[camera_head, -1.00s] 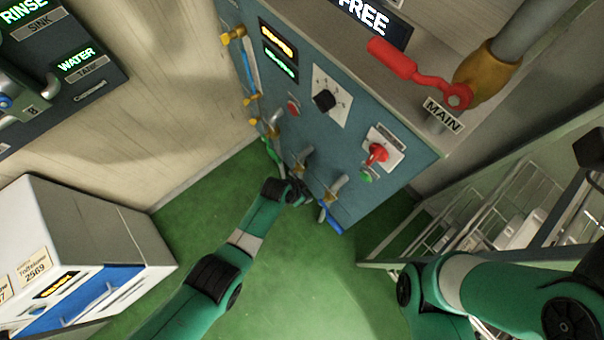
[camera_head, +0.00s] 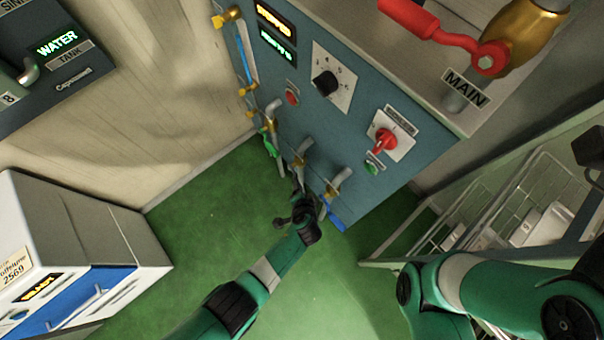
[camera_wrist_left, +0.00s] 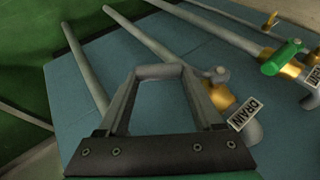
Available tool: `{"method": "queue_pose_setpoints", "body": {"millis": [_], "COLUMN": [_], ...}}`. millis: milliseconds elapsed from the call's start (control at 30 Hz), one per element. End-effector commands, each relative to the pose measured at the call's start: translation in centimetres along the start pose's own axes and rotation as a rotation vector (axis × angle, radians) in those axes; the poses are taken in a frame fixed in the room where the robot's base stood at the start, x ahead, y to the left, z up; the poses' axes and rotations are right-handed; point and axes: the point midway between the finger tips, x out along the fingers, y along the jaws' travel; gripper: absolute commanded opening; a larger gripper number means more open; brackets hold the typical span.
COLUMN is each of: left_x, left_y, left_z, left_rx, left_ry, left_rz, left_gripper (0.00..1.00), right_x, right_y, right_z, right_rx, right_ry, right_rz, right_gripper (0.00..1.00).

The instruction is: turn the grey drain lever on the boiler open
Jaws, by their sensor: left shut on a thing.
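The blue-grey boiler (camera_head: 345,135) has several brass valves low on its front. A DRAIN tag (camera_wrist_left: 247,114) marks the valve whose brass body (camera_wrist_left: 221,95) shows in the left wrist view. My left gripper (camera_wrist_left: 161,72) is shut on the grey drain lever (camera_wrist_left: 160,71), a short grey bar held crosswise between the fingertips. In the head view my left gripper (camera_head: 301,192) is low at the boiler front, below the middle valve (camera_head: 301,160); its fingers and the lever are small and partly hidden there.
A green lever (camera_head: 270,147) is left of my left gripper and a blue lever (camera_head: 336,224) close on its right. A red main lever (camera_head: 440,25) tops the boiler. A white cabinet (camera_head: 140,240) stands left, a wire rack (camera_head: 520,205) right. Green floor between is clear.

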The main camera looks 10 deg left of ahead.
Motion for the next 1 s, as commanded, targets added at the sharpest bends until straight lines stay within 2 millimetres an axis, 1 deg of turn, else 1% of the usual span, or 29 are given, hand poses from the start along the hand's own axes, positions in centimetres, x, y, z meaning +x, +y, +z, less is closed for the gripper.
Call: {"method": "queue_pose_setpoints", "body": {"millis": [33, 467, 500, 633, 667, 900, 1000], "left_x": [0.17, 0.21, 0.21, 0.2, 0.19, 0.15, -0.34], "left_y": [0.22, 0.15, 0.16, 0.13, 0.12, 0.07, -0.04], "left_z": [0.21, 0.31, 0.31, 0.26, 0.25, 0.16, 0.06], "left_rx": [0.004, 0.007, 0.007, 0.007, 0.007, 0.007, 0.007], "left_ry": [-0.004, -0.006, -0.006, -0.005, -0.005, -0.003, -0.002], "left_rz": [-0.005, -0.017, -0.016, -0.017, -0.017, -0.018, -0.018], "left_gripper": [0.0, 0.0, 0.71, 0.94, 0.97, 0.97, 0.97], "right_x": [-0.14, -0.16, -0.16, -0.15, -0.15, -0.13, 0.25], "right_y": [0.0, 0.0, 0.0, 0.0, 0.0, 0.0, 0.0], "right_z": [0.13, 0.14, 0.14, 0.14, 0.14, 0.12, -0.23], "right_rx": [0.0, 0.0, 0.0, 0.0, 0.0, 0.0, 0.0], "right_ry": [0.0, 0.0, 0.0, 0.0, 0.0, 0.0, 0.0], "right_rz": [0.0, 0.0, 0.0, 0.0, 0.0, 0.0, 0.0], "right_gripper": [0.97, 0.97, 0.97, 0.97, 0.97, 0.97, 0.97]}}
